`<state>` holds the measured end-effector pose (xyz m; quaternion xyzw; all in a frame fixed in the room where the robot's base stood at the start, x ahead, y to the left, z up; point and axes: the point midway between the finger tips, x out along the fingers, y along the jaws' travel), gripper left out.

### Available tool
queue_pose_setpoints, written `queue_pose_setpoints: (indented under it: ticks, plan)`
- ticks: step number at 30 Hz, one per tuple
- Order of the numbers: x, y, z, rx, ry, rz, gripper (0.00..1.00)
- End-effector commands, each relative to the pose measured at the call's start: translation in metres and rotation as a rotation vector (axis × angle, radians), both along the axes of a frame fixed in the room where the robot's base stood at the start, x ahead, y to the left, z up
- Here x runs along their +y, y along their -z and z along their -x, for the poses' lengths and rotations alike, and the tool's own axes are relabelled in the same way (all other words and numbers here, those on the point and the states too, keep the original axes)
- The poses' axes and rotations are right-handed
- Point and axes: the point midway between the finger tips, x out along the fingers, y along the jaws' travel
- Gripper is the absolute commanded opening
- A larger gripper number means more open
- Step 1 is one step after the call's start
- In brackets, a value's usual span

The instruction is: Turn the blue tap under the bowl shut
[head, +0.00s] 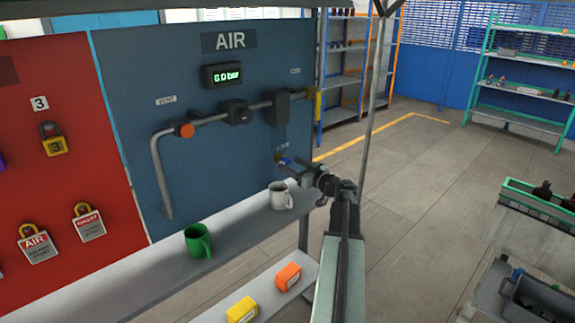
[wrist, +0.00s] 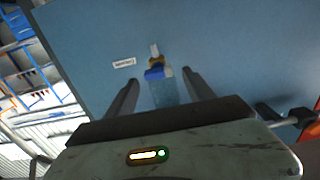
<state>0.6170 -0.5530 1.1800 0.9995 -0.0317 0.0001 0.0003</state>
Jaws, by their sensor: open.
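The blue tap (wrist: 156,73) shows in the wrist view between and just beyond the tips of my gripper (wrist: 160,80). It has a brassy fitting, and a clear, bluish bowl (wrist: 165,93) is beside it, between the fingers. My gripper is open, one finger on each side of the tap, with a gap to each. In the head view the tap (head: 285,160) is a small blue spot on the lower right of the AIR panel. My gripper (head: 290,162) reaches it from the right and partly hides it. I cannot tell whether the fingers touch it.
The blue AIR panel (head: 240,170) carries a grey pipe with an orange knob (head: 184,131) and a display reading 0.0 bar (head: 222,75). A white mug (head: 280,196) stands on the shelf (head: 240,222) close below my gripper. A green mug (head: 198,241) is further left.

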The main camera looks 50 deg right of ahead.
Motion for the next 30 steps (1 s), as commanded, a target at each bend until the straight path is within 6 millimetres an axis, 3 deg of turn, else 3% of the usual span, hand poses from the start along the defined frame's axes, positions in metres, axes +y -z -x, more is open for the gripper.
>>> queue_pose_setpoints:
  ticks: [5, 13, 14, 20, 24, 30]
  plan:
    - [-0.004, 0.000, -0.019, 0.000, 0.003, 0.000, 0.62]
    - [-0.004, 0.000, -0.021, 0.001, 0.005, 0.000, 0.62]
    - [-0.004, 0.000, -0.021, 0.001, 0.005, 0.000, 0.59]
    - [-0.004, 0.000, -0.021, 0.001, 0.005, 0.000, 0.03]
    - [-0.005, 0.000, -0.021, -0.001, 0.005, -0.031, 0.00]
    - [-0.006, 0.000, -0.020, -0.014, 0.005, -0.222, 0.00]
